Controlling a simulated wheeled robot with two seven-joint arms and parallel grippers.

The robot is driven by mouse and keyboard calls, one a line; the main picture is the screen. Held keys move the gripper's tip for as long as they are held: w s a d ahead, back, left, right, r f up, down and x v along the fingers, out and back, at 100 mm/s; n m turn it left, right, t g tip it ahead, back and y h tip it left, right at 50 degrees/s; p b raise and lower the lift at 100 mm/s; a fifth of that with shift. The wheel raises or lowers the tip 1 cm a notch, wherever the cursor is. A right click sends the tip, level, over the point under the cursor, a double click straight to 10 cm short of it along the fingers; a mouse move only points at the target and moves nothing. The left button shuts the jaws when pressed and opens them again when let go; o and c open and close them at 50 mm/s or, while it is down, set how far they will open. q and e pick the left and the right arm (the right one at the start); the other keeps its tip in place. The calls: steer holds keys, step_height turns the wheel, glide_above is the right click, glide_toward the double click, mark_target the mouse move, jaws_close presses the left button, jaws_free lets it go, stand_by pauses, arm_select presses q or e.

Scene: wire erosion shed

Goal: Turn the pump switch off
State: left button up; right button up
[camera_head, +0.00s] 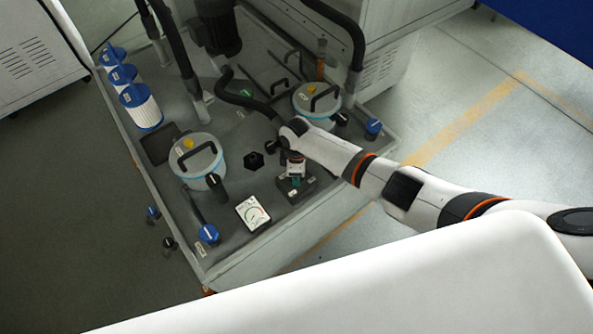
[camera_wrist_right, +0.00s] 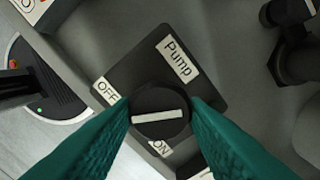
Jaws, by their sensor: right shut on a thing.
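The pump switch is a black rotary knob (camera_wrist_right: 160,122) on a dark square plate (camera_wrist_right: 137,74) labelled "Pump" (camera_wrist_right: 178,58) in the right wrist view. A white bar crosses the knob and lies nearly level in the picture. The "OFF" label (camera_wrist_right: 106,90) is up and left of the knob; the "ON" label (camera_wrist_right: 160,149) is just below it. My right gripper (camera_wrist_right: 160,106) has its teal fingers on both sides of the knob, shut on it. In the head view, my right gripper (camera_head: 294,181) is over the dark switch box (camera_head: 305,192). My left gripper is out of view.
A white dial gauge (camera_head: 252,213) and a blue knob (camera_head: 208,233) lie left of the switch. Two lidded canisters (camera_head: 198,162) (camera_head: 316,101) and several filter cartridges (camera_head: 140,106) stand on the grey machine deck. A dark hose (camera_head: 245,100) arches behind my wrist.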

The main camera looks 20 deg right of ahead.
stand_by(0.3)
steer(key=o, duration=1)
steer(key=shift+c, duration=0.2)
steer(key=shift+r, duration=0.1)
step_height(320, 180, up, 12)
steer(key=shift+p, duration=0.3)
